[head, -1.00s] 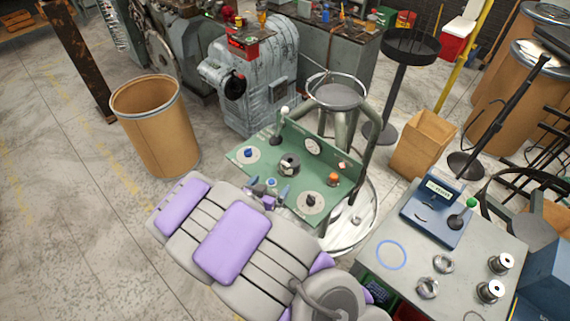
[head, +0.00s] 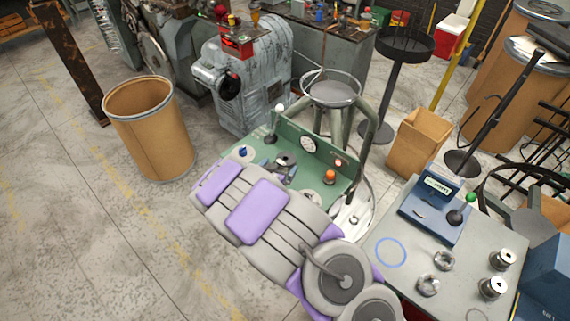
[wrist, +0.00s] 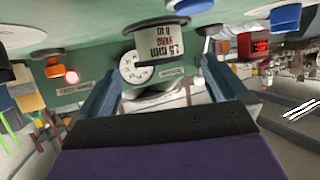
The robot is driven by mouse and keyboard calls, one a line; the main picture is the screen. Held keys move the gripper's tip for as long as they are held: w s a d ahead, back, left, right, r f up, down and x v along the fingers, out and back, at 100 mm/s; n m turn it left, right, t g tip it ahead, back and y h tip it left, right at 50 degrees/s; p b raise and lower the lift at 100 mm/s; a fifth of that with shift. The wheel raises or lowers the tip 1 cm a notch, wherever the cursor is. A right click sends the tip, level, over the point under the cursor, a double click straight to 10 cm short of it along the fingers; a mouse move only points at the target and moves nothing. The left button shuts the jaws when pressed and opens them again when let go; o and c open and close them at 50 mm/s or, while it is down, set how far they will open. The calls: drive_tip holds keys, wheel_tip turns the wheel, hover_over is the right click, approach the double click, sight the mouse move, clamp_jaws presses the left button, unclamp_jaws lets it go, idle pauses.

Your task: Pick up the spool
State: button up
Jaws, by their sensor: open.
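A small dark-and-silver spool (head: 285,158) stands on the green machine panel (head: 318,181). In the wrist view, which looks upside down, the spool (wrist: 160,45) shows a white label with dark and red print. My gripper (head: 281,172) is open, right at the near side of the spool. In the wrist view my gripper (wrist: 158,68) has its blue fingers on either side of the spool's line, with the spool ahead between them. I cannot tell whether the fingers touch it. My arm hides the near part of the panel.
An orange button (head: 330,176), a white dial (head: 308,144) and a blue knob (head: 243,151) sit on the panel near the spool. A grey table (head: 461,238) at right holds metal spools (head: 503,258) and a blue box (head: 437,205). A brown bin (head: 149,125) stands left.

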sight(282, 165)
drive_tip(key=x, duration=0.2)
drive_tip(key=b+x, duration=0.1)
drive_tip(key=shift+w+d+f, duration=0.15)
drive_tip(key=shift+d+f, duration=0.05)
drive_tip(key=shift+f, duration=0.25)
drive_tip(key=shift+w+d+f+b, duration=0.1)
drive_tip(key=shift+w+b, duration=0.05)
drive_tip(key=shift+w, duration=0.2)
drive_tip(key=shift+w+d+f+b, duration=0.1)
drive_tip(key=shift+w+b, duration=0.05)
drive_tip(key=shift+w, duration=0.2)
drive_tip(key=shift+a, duration=0.1)
drive_tip(key=c, duration=1.2)
